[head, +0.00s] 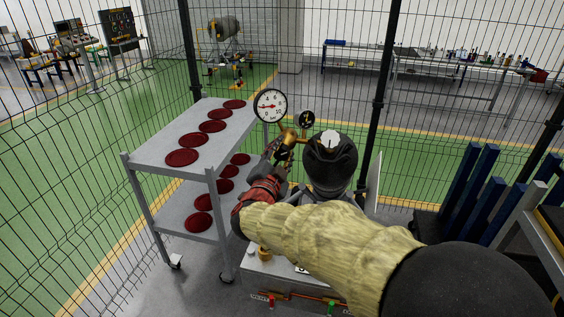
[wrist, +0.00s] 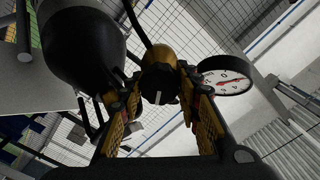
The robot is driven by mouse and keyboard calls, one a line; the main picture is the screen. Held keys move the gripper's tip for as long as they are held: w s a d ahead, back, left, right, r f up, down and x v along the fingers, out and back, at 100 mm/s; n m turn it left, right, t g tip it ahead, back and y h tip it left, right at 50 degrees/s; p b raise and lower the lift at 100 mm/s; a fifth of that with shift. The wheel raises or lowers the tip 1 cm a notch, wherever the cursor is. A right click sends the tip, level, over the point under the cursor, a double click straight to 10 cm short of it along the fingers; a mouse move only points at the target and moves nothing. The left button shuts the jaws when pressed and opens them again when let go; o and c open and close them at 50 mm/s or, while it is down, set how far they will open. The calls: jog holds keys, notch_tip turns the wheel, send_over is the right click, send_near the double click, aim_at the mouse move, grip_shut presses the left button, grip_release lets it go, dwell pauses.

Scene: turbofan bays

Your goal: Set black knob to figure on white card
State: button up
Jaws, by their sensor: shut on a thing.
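The black knob (wrist: 157,88), with a white pointer line, sits on a brass regulator body (wrist: 158,55) in the wrist view. My gripper (wrist: 160,92) has its yellow-padded fingers on both sides of the knob and is shut on it. In the head view my gripper (head: 280,153) is at the regulator and hides the knob. A large round gauge (head: 270,105) with a red needle pointing left stands above it; it also shows in the wrist view (wrist: 225,82).
A black-topped cylinder (head: 331,165) stands right of the regulator, with a smaller gauge (head: 304,119) near it. A grey two-tier trolley (head: 160,142) with several dark red discs is on the left. Wire fencing (head: 80,150) encloses the area.

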jog(key=shift+f+m+b, duration=0.15)
jog(key=shift+m+b, duration=0.95)
jog(key=o, duration=1.2)
jog(key=shift+c, duration=0.2)
jog(key=shift+s, duration=0.1)
jog(key=v, duration=1.1)
jog(key=shift+s, duration=0.35)
jog(key=shift+a, duration=0.15)
